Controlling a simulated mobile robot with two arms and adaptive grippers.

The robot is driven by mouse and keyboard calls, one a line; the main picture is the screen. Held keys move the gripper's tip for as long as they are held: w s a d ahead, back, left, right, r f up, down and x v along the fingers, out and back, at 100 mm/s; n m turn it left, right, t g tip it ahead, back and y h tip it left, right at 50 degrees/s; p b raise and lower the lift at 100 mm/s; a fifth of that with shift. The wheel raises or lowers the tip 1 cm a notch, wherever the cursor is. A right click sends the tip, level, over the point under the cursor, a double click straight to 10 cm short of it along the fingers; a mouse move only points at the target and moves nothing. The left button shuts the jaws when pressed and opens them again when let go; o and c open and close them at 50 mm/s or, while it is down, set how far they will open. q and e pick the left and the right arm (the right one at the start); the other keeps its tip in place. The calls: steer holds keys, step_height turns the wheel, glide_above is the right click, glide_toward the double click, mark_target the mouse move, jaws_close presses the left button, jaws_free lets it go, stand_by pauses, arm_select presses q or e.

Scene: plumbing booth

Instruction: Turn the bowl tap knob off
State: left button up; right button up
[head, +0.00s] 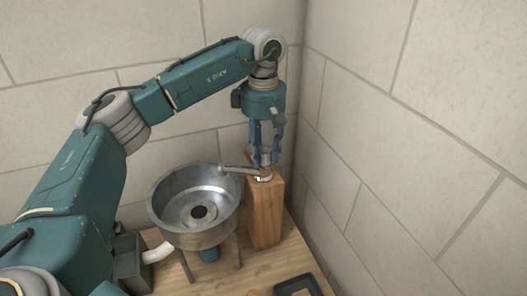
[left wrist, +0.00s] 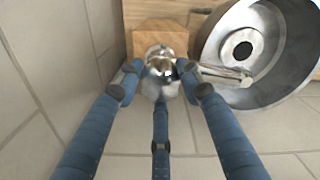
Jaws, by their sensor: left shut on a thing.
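The bowl tap stands on top of a wooden block (head: 265,212), with its spout (head: 238,169) reaching left over the rim of the metal bowl (head: 168,218). In the left wrist view the shiny tap knob (left wrist: 160,78) sits between my blue fingers, and the spout (left wrist: 222,75) points right over the bowl (left wrist: 285,95). My left gripper (head: 264,162) comes down from above and is shut on the knob. The gripper also shows in the left wrist view (left wrist: 160,82). In the head view the fingers hide most of the knob. My right gripper is not in view.
Tiled walls (head: 400,130) meet in a corner close behind and right of the tap. The bowl stands on legs on a wooden tabletop (head: 215,279). A dark tray (head: 298,286) lies at the front right. A grey box (head: 130,263) with a white pipe (head: 158,253) is left of the bowl.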

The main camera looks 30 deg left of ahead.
mark_target(263, 149)
arm_select(q)
steer(key=o, duration=1.2)
steer(key=shift+c, duration=0.2)
steer(key=shift+r, duration=0.1)
step_height(263, 149, up, 12)
